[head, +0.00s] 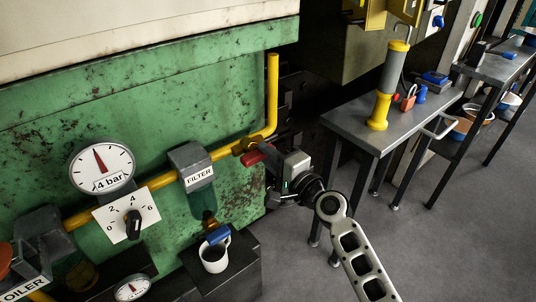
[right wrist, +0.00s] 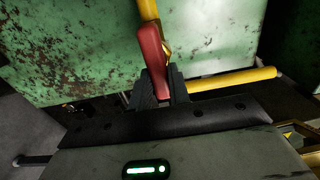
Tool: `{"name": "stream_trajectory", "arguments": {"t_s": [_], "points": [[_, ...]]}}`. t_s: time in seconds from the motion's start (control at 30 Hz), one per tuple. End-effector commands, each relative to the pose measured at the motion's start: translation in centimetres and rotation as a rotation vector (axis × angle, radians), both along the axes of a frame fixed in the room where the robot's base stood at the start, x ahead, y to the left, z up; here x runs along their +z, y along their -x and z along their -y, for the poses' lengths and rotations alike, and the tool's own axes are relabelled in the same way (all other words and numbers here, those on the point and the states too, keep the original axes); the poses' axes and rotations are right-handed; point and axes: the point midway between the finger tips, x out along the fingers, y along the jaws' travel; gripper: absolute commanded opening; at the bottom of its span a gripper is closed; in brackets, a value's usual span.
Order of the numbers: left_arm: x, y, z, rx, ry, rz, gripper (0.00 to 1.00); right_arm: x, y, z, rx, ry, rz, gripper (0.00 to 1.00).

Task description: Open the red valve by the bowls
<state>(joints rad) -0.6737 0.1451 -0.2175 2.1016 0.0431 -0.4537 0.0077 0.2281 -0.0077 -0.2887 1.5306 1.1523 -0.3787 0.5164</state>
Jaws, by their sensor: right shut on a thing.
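The red valve handle (head: 256,156) sits on the yellow pipe (head: 272,95), just right of the grey filter (head: 190,162) with its dark bowl (head: 203,200). My right gripper (head: 272,156) reaches it from the right and is shut on the handle. In the right wrist view the red handle (right wrist: 152,50) rises from between the two dark fingers (right wrist: 160,88), with yellow pipe behind it. The fingers hide its lower part, and I cannot tell its exact angle to the pipe. My left gripper is not in view.
A gauge (head: 101,167) reading about 4 bar and a knob plate (head: 127,215) are on the left. A mug (head: 214,255) stands under the filter. A grey bench (head: 350,112) with a yellow-grey cylinder (head: 388,85) stands right. Open floor lies in front.

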Motion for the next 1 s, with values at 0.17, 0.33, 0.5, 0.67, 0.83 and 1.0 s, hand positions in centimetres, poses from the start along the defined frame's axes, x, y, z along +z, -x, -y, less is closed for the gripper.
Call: {"name": "stream_trajectory", "arguments": {"t_s": [0.17,0.33,0.5,0.67,0.83,1.0], "points": [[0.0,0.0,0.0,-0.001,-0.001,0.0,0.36,-0.1,0.0,0.0,0.0,-0.007,-0.006,0.0],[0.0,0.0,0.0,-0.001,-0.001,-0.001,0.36,-0.1,0.0,0.0,0.0,-0.007,-0.006,0.0],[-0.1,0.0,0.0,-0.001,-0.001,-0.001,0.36,-0.1,0.0,0.0,0.0,-0.006,-0.006,0.4],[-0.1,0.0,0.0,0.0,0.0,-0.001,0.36,-0.1,0.0,0.0,0.0,-0.005,-0.005,0.4],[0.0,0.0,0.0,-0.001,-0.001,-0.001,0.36,-0.1,0.3,0.2,-0.001,-0.004,-0.004,0.4],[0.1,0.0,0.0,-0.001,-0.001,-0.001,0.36,-0.2,2.1,1.6,-0.001,-0.003,-0.006,0.4]]}}
